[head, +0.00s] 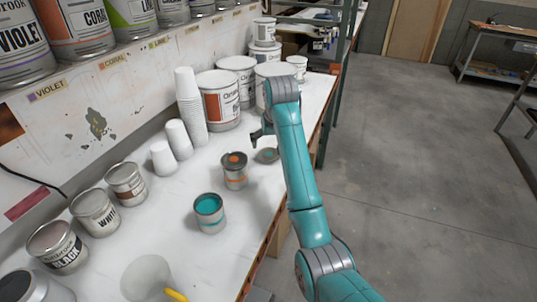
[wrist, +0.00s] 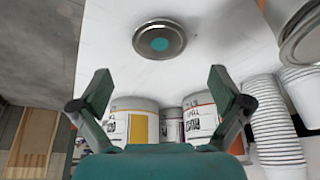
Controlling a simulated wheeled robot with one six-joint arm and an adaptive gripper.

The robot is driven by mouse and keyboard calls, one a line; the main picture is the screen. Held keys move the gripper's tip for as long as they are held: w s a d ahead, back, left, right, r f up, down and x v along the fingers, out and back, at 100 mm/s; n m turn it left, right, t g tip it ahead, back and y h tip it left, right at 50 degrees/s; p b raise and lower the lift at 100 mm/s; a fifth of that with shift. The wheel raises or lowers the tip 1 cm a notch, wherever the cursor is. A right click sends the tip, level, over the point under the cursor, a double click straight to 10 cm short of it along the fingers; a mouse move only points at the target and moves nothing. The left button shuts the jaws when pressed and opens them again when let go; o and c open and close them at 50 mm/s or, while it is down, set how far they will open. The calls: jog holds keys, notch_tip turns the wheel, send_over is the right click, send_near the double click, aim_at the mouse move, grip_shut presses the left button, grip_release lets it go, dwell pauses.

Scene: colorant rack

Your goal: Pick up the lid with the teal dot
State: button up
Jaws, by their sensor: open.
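The lid with the teal dot (wrist: 159,40) is a round grey metal lid lying flat on the white bench, dot up. It also shows in the head view (head: 266,156), just right of the orange-topped can. My gripper (wrist: 161,82) is open and empty, its two fingers spread wide. In the wrist view the lid lies beyond the fingertips, roughly centred between them and apart from them. In the head view my gripper (head: 257,136) hangs above and behind the lid, partly hidden by my arm.
The can with an orange top (head: 234,170) stands close to the lid, and an open can of teal paint (head: 209,213) stands nearer. Stacked white cups (head: 190,108) and large paint buckets (head: 219,100) line the back. The bench's right edge (head: 283,205) is near.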

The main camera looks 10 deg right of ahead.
aim_at(270, 155)
jog(key=shift+x, duration=3.4)
jog(key=shift+s, duration=0.1)
jog(key=c, duration=0.7)
